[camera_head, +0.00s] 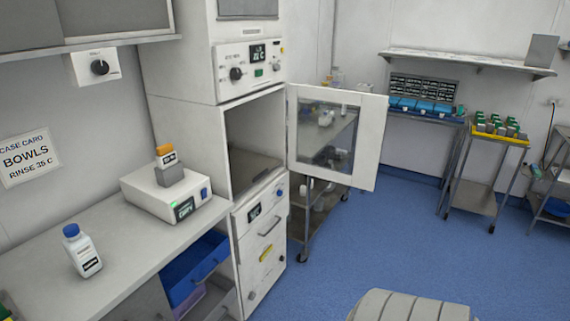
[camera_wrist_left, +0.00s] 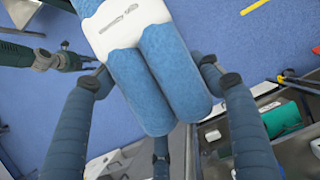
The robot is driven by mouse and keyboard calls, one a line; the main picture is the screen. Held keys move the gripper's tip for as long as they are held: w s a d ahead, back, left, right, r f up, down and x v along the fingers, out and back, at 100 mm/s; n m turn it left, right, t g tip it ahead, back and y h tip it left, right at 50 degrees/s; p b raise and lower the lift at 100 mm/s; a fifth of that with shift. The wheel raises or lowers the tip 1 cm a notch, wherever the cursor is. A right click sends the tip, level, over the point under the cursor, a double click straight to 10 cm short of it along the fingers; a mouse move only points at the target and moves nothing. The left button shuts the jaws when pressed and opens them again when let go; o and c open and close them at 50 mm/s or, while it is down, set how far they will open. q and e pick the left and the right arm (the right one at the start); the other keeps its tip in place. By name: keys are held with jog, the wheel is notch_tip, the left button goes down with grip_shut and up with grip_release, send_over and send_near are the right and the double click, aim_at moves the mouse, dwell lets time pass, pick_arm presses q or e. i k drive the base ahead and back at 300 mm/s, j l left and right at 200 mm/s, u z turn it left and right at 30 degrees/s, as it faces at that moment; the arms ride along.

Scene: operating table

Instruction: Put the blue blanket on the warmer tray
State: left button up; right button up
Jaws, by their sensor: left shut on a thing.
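A rolled blue blanket (camera_wrist_left: 160,88) with a white band or label shows in the left wrist view. My left gripper (camera_wrist_left: 155,72) is shut on it, with dark blue fingers on both sides of the roll. In the head view neither the blanket nor my left gripper shows. The warmer cabinet (camera_head: 220,120) stands at centre left with its glass-windowed door (camera_head: 335,138) swung open to the right. A flat brownish tray or shelf surface (camera_head: 252,168) shows inside its open compartment, with nothing visible on it.
A counter (camera_head: 125,262) at left holds a white bottle (camera_head: 82,252) and a small device (camera_head: 170,195). A blue drawer (camera_head: 195,268) stands open below. A cart (camera_head: 318,208) is behind the door. Blue floor (camera_head: 400,235) is clear to the right.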

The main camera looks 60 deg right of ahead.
aim_at(233, 169)
jog(key=l+z, duration=0.15)
jog(key=l, duration=0.25)
jog(key=i+l+z, duration=0.15)
jog(key=l, duration=0.2)
jog(key=i+l+z, duration=0.15)
jog(key=l, duration=0.25)
jog(key=i+l+z, duration=0.15)
jog(key=l, duration=0.2)
jog(key=i+l+z, duration=0.15)
jog(key=l, duration=0.2)
jog(key=i+l+z, duration=0.15)
jog(key=l, duration=0.2)
jog(key=i+l, duration=0.2)
jog(key=l, duration=0.2)
jog(key=i+l, duration=0.2)
jog(key=l, duration=0.2)
jog(key=i+l, duration=0.2)
jog(key=l, duration=0.15)
jog(key=i+l, duration=0.2)
jog(key=l, duration=0.2)
jog(key=i+l+z, duration=0.1)
jog(key=l, duration=0.3)
jog(key=i, duration=0.1)
